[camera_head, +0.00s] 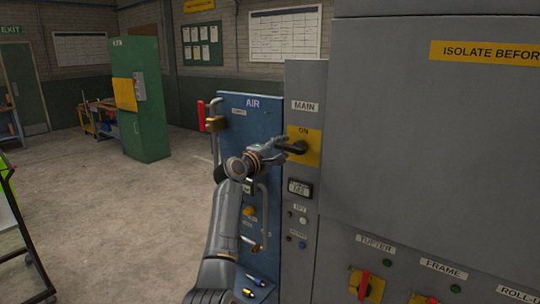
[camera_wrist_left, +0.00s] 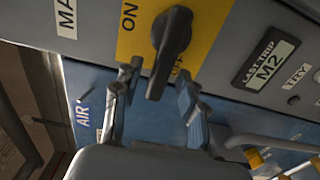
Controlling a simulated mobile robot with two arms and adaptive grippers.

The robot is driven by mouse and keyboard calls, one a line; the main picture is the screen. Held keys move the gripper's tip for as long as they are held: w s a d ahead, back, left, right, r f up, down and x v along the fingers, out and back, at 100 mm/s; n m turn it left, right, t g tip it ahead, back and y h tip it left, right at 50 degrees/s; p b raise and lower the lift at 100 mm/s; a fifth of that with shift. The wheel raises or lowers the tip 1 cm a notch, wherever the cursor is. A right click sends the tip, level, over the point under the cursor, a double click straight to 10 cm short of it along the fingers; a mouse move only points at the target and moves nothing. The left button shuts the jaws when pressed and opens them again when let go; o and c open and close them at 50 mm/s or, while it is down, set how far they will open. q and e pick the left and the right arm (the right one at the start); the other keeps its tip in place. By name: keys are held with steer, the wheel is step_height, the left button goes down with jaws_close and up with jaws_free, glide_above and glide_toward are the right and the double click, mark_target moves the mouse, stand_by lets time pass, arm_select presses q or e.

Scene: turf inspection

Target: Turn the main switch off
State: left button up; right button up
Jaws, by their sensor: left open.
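The main switch is a black rotary handle (camera_head: 297,147) on a yellow plate (camera_head: 312,158) below the MAIN label; it also shows large in the left wrist view (camera_wrist_left: 170,45). ON is readable on the plate; OFF is partly hidden behind the handle. The handle's long end points toward my left gripper (camera_head: 275,148). In the left wrist view the gripper (camera_wrist_left: 158,82) is open, with one finger on each side of the handle's free end and visible gaps. How deep the handle sits between them is unclear. My right gripper is not in view.
The blue AIR panel (camera_head: 232,106) with a red-handled valve (camera_head: 201,115) and pipes stands left of the switch, behind my left arm. A small display (camera_head: 300,188) and buttons sit below it. The large grey cabinet (camera_head: 430,150) fills the right. Open floor lies left.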

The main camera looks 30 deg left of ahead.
arm_select(q)
steer(key=s, duration=1.1)
steer(key=shift+a, duration=0.15)
